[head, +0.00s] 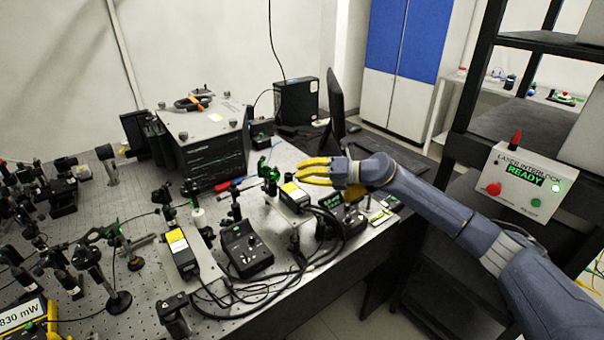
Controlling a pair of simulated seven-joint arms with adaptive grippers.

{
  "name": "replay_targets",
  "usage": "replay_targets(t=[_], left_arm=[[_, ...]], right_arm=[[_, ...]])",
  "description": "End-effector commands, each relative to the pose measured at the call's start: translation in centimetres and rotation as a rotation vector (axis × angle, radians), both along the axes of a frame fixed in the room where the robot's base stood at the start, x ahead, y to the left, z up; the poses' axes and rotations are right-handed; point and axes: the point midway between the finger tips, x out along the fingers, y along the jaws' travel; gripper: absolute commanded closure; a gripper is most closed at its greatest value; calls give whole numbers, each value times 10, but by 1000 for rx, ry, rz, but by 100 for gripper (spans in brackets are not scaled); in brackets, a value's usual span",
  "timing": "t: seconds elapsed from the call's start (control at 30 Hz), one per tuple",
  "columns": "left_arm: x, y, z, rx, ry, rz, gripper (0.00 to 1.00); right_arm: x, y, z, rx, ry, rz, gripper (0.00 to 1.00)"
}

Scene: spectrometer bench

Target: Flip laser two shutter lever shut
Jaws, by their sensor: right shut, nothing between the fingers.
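Two laser modules with yellow and white labels sit on plates on the optical bench. One laser module (180,250) is near the front middle. The other laser module (294,195) is farther back to the right, with a green-lit part (270,175) at its far left end. I cannot tell which is laser two, and no shutter lever can be made out. My right gripper (303,173), with yellow fingers, is shut and empty. It appears just above and behind the right laser module; contact cannot be told. My left gripper is out of view.
Controller boxes (246,248) and black cables stand between and beside the lasers. Crowded optics mounts fill the left bench. A dark instrument (212,150) stands behind. A power meter (22,317) reads 830 mW. The laser interlock box (522,181) at right shows READY in green.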

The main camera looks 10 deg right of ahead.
Motion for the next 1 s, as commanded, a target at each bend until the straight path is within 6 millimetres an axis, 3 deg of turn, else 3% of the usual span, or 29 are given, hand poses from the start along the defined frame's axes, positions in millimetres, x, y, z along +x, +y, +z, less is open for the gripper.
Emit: replay_targets(t=[0.47, 1.0], left_arm=[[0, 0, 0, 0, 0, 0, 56], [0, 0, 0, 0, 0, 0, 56]], right_arm=[[0, 0, 3, -52, -27, -2, 100], [-7, 16, 22, -457, -224, -1, 100]])
